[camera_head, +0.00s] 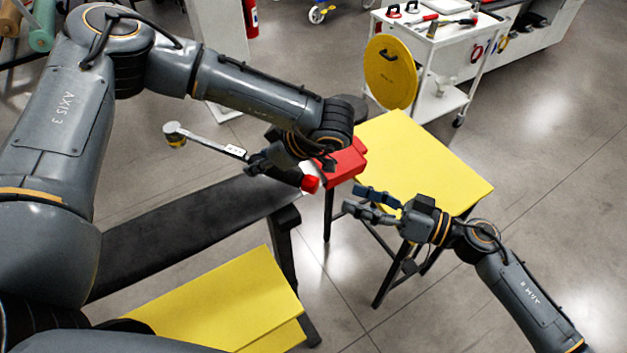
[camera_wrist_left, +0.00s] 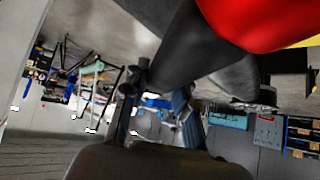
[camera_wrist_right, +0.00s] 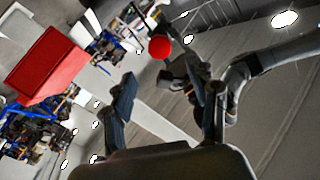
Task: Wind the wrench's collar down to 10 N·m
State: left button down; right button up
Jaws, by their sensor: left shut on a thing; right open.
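The wrench is held in the air by my left gripper (camera_head: 262,162), which is shut on its dark handle. Its metal head (camera_head: 173,130) points left, with a yellowish part under it, and a small pale display (camera_head: 236,151) sits on the shaft. The red collar (camera_head: 310,184) is at its right end and also shows in the right wrist view (camera_wrist_right: 160,47). The scale value is too small to read. My right gripper (camera_head: 355,199) is open and empty, right of the collar and apart from it. In the left wrist view a red surface (camera_wrist_left: 265,18) fills the upper right.
A red box (camera_head: 347,163) stands on a yellow-topped stand (camera_head: 430,165) behind the collar. A black bench (camera_head: 190,225) and a yellow panel (camera_head: 225,300) lie below the wrench. A white cart (camera_head: 440,50) with tools and a yellow disc (camera_head: 390,75) stand behind.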

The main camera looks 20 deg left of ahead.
aim_at(317, 185)
jog(key=shift+m, duration=0.5)
jog(key=shift+w+a, duration=0.25)
jog(key=shift+a, duration=1.75)
jog(key=shift+w+a, duration=0.2)
jog(key=shift+a, duration=1.75)
